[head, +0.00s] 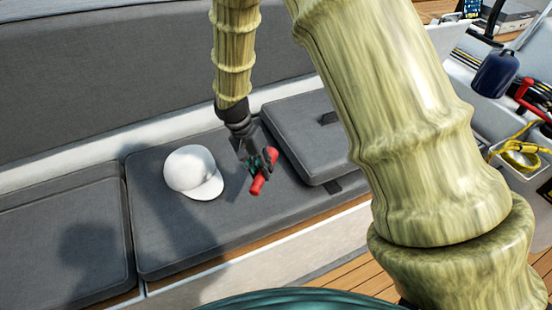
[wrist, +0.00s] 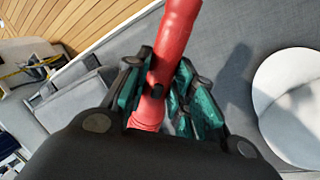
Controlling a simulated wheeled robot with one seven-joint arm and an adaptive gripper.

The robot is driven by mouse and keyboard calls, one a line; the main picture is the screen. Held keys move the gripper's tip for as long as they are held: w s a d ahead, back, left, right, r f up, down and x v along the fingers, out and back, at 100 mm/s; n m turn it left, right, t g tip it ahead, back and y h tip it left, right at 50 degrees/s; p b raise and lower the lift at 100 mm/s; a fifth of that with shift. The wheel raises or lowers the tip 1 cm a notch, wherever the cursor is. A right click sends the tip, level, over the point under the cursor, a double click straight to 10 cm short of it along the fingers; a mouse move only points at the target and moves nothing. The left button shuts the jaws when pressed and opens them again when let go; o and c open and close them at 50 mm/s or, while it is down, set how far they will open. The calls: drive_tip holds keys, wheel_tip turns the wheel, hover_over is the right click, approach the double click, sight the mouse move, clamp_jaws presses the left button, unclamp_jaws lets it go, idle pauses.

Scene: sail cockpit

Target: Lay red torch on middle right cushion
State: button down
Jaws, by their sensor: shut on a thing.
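The red torch (head: 261,181) is in my gripper (head: 258,160), which is shut on its middle part. In the wrist view the torch (wrist: 176,40) runs up between the two green-padded fingers (wrist: 165,90). In the head view the torch is over the right part of the middle grey cushion (head: 150,235), to the right of a white cap. I cannot tell whether the torch touches the cushion. A raised grey cushion (head: 312,150) lies to the right of my gripper; my arm hides part of the bench there.
The white cap (head: 190,170) rests on the middle cushion, left of the torch; it shows at the right in the wrist view (wrist: 292,105). Another cushion (head: 65,235) is at the left. A blue container (head: 495,74) and a bin with yellow rope (head: 518,155) are at the right.

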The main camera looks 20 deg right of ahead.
drive_tip(key=m, duration=0.2)
drive_tip(key=m+y, duration=0.1)
drive_tip(key=m, duration=0.1)
drive_tip(key=f+m+g, duration=0.1)
drive_tip(key=m, duration=0.1)
drive_tip(key=shift+d+b, duration=0.25)
drive_tip(key=shift+b, duration=0.1)
drive_tip(key=m+y, duration=0.1)
drive_tip(key=m, duration=0.2)
drive_tip(key=shift+w+f, duration=0.1)
drive_tip(key=shift+w, duration=0.05)
drive_tip(key=m+y, duration=0.1)
drive_tip(key=m, duration=0.1)
drive_tip(key=w+m+y+b, duration=0.1)
drive_tip(key=m, duration=0.2)
drive_tip(key=shift+f, duration=0.15)
drive_tip(key=w+f+m+t, duration=0.1)
drive_tip(key=f+m, duration=0.2)
drive_tip(key=m, duration=0.1)
drive_tip(key=w+f+m+t+y+b, duration=0.1)
drive_tip(key=w+f+m, duration=0.1)
drive_tip(key=m, duration=0.3)
drive_tip(key=w+f+m+t+y, duration=0.1)
drive_tip(key=f+m, duration=0.3)
drive_tip(key=f, duration=0.1)
drive_tip(key=shift+w+d+f, duration=0.1)
drive_tip(key=shift+w+d, duration=0.1)
drive_tip(key=shift+d, duration=0.1)
